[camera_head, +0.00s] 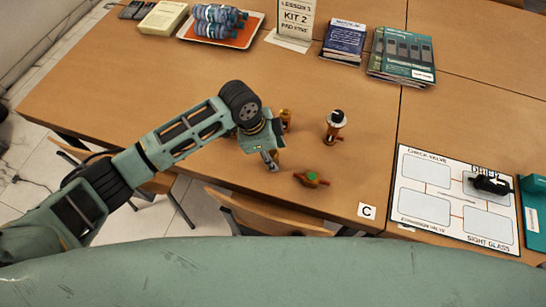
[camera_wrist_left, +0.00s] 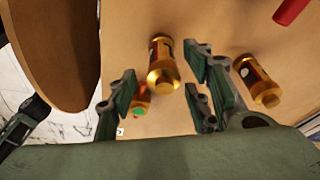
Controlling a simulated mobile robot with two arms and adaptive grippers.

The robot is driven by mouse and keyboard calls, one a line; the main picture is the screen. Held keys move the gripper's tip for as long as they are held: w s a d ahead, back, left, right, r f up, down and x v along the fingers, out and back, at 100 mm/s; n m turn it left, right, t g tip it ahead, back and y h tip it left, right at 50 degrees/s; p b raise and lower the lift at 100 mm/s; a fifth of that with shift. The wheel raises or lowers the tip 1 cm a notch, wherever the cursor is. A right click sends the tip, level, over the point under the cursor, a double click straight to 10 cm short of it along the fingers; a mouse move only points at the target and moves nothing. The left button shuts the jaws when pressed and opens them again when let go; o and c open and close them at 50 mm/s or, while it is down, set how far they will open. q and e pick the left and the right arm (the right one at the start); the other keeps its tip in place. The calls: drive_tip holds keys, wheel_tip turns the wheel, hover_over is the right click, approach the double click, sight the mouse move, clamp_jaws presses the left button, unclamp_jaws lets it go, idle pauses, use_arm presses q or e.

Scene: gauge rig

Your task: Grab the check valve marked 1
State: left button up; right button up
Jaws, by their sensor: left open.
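My left gripper (camera_head: 269,159) is open over the table; its two fingers also show in the left wrist view (camera_wrist_left: 162,92). In that view a brass cylindrical part (camera_wrist_left: 162,66) shows in the gap between the fingers, not gripped. A second brass cylinder (camera_wrist_left: 257,82) with a pale round mark lies right of the fingers. In the head view, brass parts (camera_head: 287,117) (camera_head: 335,124) and a green-topped orange-brown part (camera_head: 311,180) are near the gripper. I cannot read a number 1 on any.
A white labelled board (camera_head: 458,210) with a black part (camera_head: 489,184) on it is at the right, with a teal object (camera_head: 535,205) beside it. A tray (camera_head: 242,40), a Kit 2 sign (camera_head: 296,20) and booklets (camera_head: 402,55) stand at the back. The table's left middle is clear.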

use_arm(q)
drive_tip(key=shift+a+x, duration=0.2)
drive_tip(key=shift+x, duration=1.05)
drive_tip(key=shift+d+f, duration=0.15)
drive_tip(key=shift+f, duration=0.35)
drive_tip(key=c, duration=0.7)
clamp_jaws()
use_arm(e)
drive_tip(key=shift+w+a+r, duration=0.15)
drive_tip(key=shift+w+r, duration=0.1)
drive_tip(key=shift+w, duration=0.25)
drive_tip(key=shift+w+a+r, duration=0.1)
drive_tip(key=shift+w+r, duration=0.15)
drive_tip(key=shift+w, duration=0.2)
